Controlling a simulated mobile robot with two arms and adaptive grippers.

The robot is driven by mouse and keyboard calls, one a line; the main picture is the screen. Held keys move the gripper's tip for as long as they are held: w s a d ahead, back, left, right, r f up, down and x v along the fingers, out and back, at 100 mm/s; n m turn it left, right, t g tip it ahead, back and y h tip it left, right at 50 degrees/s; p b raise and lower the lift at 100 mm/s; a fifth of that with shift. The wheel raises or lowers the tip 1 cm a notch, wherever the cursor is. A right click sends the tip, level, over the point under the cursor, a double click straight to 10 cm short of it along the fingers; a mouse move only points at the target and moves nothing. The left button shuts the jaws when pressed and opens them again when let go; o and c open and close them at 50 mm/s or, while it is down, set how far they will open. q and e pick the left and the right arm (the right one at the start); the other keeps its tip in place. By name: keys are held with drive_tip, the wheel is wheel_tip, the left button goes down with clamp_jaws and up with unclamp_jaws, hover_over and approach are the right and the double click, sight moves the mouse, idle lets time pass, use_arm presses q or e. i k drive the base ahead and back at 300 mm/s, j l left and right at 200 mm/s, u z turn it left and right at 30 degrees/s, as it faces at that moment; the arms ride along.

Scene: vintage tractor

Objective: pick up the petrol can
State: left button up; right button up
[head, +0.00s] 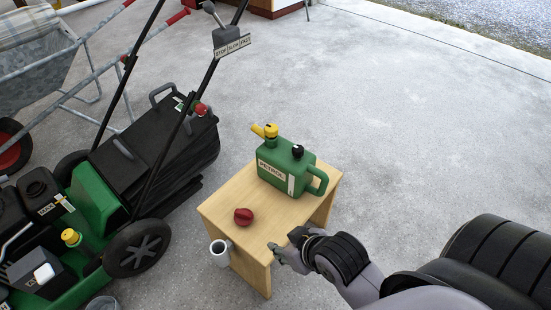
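The green petrol can (280,170) stands upright on a small light wooden table (222,202) in the head view. It has a yellow spout at its upper left, a black cap on top, a label reading PETROL and a green handle on its right side. My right gripper (276,252) is at the table's near right edge, in front of the can and apart from it. The gripper is small and seen from behind, so I cannot tell whether its fingers are open or shut. My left gripper is not in view.
A red knob-like object (243,216) lies on the table, left of the gripper. A pale mug (220,252) is at the table's near left side. A green and black lawnmower (95,200) stands to the left, with a wheelbarrow (35,75) behind.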

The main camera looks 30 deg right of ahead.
sight(277, 164)
drive_tip(key=i+j+z, duration=0.35)
drive_tip(key=i+j, duration=0.7)
